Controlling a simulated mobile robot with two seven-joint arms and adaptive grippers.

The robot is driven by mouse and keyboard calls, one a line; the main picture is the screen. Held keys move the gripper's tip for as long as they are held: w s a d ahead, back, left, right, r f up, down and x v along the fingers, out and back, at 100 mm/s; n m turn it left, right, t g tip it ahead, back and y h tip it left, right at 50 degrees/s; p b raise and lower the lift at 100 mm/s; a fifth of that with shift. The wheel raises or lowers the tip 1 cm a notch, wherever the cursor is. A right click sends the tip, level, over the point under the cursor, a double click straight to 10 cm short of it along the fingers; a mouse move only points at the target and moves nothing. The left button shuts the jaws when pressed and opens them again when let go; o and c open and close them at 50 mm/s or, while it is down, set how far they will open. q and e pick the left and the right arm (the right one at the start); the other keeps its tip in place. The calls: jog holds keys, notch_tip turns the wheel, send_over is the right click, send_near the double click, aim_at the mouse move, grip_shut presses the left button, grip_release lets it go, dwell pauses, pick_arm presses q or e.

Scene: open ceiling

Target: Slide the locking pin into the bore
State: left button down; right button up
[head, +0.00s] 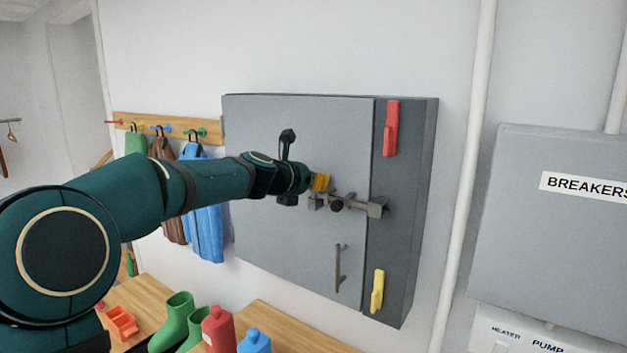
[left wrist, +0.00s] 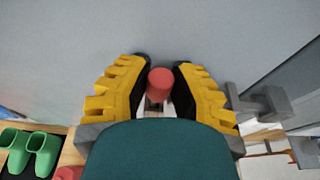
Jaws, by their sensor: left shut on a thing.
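My left gripper (head: 320,183) is at the grey cabinet door, near the left end of the grey metal latch bar (head: 353,204). In the left wrist view its yellow fingers (left wrist: 160,90) are closed around a red round-ended piece, seemingly the locking pin (left wrist: 161,82). The head view hides this piece behind the gripper. Grey brackets and a dark round knob (head: 336,206) sit along the latch bar. Part of the latch (left wrist: 268,104) also shows right of the fingers in the left wrist view. The bore is not clearly visible, so I cannot tell whether the pin is in it.
The cabinet (head: 285,125) has a red handle (head: 391,128), a yellow handle (head: 377,290) and a grey pull handle (head: 340,265). Coats hang left. Green boots (head: 178,320) and bottles (head: 217,330) stand below. A breaker box (head: 560,240) is right.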

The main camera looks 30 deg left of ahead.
pick_arm(q)
jog(key=c, duration=0.8)
grip_release()
jog(key=shift+s, duration=0.1)
jog(key=v, duration=1.1)
jog(key=shift+s+r, duration=0.1)
jog(key=shift+s, duration=0.3)
